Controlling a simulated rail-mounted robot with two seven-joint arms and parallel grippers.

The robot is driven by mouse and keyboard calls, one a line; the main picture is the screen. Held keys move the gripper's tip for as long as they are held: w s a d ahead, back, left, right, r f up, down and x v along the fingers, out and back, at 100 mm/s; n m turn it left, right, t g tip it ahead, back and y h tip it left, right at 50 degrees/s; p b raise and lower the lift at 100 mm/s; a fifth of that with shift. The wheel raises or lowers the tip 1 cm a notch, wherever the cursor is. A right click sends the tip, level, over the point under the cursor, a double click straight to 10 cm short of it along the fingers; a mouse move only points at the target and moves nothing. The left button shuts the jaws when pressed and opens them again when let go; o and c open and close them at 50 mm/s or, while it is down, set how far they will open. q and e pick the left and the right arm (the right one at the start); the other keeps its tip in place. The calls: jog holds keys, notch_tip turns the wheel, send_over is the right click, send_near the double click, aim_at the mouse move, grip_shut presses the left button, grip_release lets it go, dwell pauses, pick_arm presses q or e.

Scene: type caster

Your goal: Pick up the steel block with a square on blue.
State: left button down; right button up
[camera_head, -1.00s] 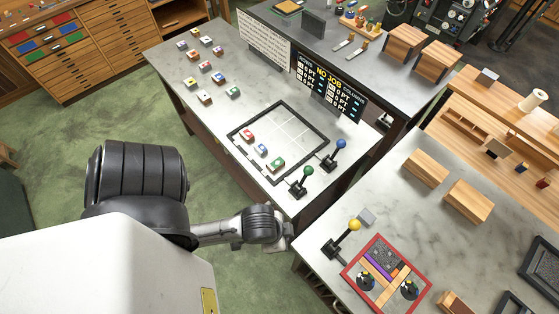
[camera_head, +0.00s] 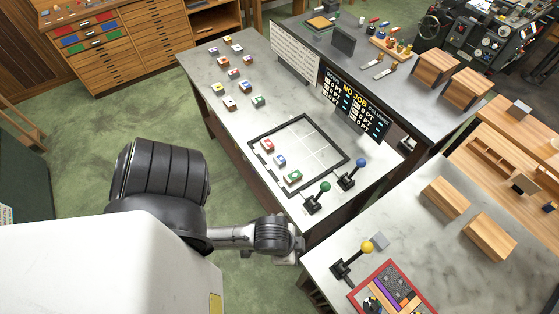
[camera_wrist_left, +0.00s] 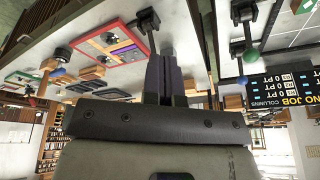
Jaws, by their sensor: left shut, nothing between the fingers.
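Several small steel blocks with coloured tops stand in loose rows on the far left of the grey table (camera_head: 200,70). A block with a blue top (camera_head: 279,160) sits inside the black frame (camera_head: 272,188), between a red-topped block (camera_head: 267,146) and a green-topped block (camera_head: 292,177). The marks on the tops are too small to read, so I cannot tell which has a square on blue. My left gripper is beside the table's near corner, well apart from the blocks. In the left wrist view its fingers (camera_wrist_left: 165,75) are shut and empty. My right gripper is not in view.
Levers with green (camera_head: 325,187), blue (camera_head: 361,163) and yellow (camera_head: 367,247) knobs rise near the table edges. A "NO JOB" board (camera_head: 355,105) and a white chart (camera_head: 295,53) stand along the far edge. The tabletop between the loose blocks and the frame is clear.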

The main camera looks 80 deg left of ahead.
pick_arm(q)
jog(key=c, duration=1.8)
grip_release()
jog(key=o, duration=0.7)
jog(key=shift+d, duration=0.2)
jog(key=o, duration=0.9)
jog(key=shift+a, duration=0.2)
